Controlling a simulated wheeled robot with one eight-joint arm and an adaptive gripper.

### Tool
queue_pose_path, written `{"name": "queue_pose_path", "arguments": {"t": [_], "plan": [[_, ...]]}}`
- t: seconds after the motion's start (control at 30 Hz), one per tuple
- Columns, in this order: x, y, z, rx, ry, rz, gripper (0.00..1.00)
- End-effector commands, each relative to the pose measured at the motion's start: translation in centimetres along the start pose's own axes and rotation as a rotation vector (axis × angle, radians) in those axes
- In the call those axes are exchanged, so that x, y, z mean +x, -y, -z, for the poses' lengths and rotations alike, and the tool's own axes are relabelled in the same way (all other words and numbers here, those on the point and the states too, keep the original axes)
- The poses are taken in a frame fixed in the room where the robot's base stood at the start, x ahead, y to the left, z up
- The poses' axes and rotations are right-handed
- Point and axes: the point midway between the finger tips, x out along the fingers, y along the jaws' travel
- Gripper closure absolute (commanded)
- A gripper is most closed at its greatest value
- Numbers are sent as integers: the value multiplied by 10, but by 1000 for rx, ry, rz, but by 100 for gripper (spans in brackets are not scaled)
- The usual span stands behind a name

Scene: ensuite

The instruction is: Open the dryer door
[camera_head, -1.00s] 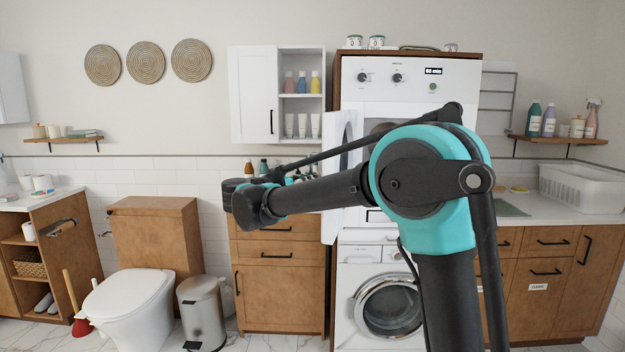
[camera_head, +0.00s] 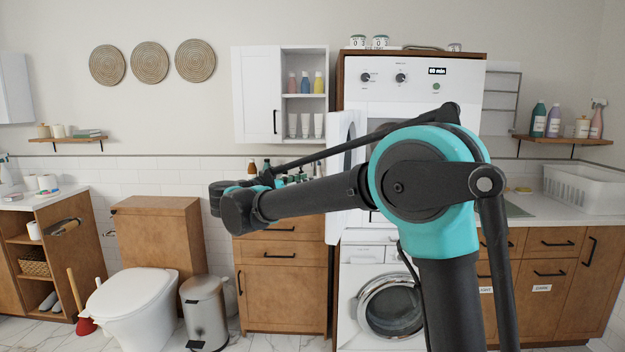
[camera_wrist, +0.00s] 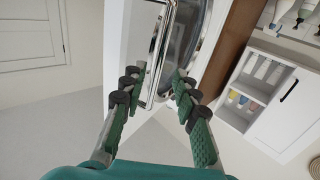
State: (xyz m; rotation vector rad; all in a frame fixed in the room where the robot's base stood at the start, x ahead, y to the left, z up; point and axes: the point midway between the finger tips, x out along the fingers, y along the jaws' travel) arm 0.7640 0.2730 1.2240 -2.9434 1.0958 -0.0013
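The dryer (camera_head: 410,95) is the upper white machine in the wooden cabinet, with two knobs and a lit display. Its white door (camera_head: 337,225) stands swung out at the left side of the dryer, partly hidden behind my arm. In the wrist view the door (camera_wrist: 120,45) and its chrome trim lie beyond and partly between my fingers. My gripper (camera_wrist: 157,90) has its two green fingers spread apart, with a gap between them. I cannot tell whether either finger touches the door. In the head view the arm's end (camera_head: 235,207) is left of the door.
The washing machine (camera_head: 390,305) with a round door is below the dryer. A white wall cabinet (camera_head: 257,95) hangs left of it, over a wooden drawer unit (camera_head: 283,290). A bin (camera_head: 205,310) and toilet (camera_head: 130,305) stand left. A counter with a white basket (camera_head: 585,188) is right.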

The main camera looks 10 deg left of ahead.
Motion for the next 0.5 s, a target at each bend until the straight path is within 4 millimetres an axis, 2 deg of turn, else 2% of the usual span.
{"name": "queue_pose_path", "arguments": {"t": [0.03, 0.23, 0.4, 0.5], "plan": [[-12, 1, 0, 0, 0, 4, 70], [-51, 1, 0, 0, 0, 3, 70], [-71, 1, 0, 0, -1, 1, 70], [-76, 0, 0, 0, -1, 0, 70]]}}
